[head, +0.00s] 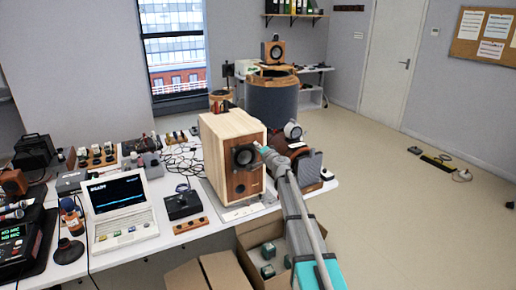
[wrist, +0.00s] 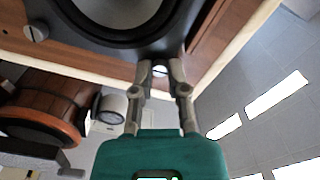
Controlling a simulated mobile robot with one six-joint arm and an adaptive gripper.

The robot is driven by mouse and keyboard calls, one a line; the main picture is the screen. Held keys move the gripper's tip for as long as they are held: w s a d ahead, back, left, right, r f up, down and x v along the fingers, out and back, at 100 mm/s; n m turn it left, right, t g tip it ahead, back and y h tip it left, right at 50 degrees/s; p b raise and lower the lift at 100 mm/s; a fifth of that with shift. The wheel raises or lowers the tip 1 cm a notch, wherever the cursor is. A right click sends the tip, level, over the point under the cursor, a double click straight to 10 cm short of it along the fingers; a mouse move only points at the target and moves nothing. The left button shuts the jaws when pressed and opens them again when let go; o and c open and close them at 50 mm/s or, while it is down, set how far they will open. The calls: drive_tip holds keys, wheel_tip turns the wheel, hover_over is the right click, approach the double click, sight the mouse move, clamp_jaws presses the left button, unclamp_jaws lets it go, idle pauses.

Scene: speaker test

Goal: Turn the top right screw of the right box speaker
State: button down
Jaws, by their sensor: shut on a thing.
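The box speaker (head: 222,165) is a light wooden cabinet on the white table, with a reddish-brown front and a black round driver. In the wrist view the driver's black frame (wrist: 95,42) fills the top, with a grey screw (wrist: 36,32) at its left. My gripper (wrist: 160,68) has its fingertips at the frame's other corner, shut on a small screw (wrist: 160,71), mostly hidden between them. In the head view my gripper (head: 262,149) reaches the upper right of the driver; its fingers are too small there to make out.
A white laptop (head: 118,212) and a small black device (head: 183,203) stand left of the speaker. Rounded items (head: 308,165) crowd its right side, near my arm. An open cardboard box (head: 262,232) sits below the table's front edge. The floor at right is mostly clear.

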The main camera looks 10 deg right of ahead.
drive_tip(key=shift+m, duration=0.4)
drive_tip(key=m, duration=1.7)
drive_tip(key=shift+m, duration=0.3)
idle(0.4)
drive_tip(key=c, duration=0.6)
unclamp_jaws()
drive_tip(key=shift+c, duration=0.2)
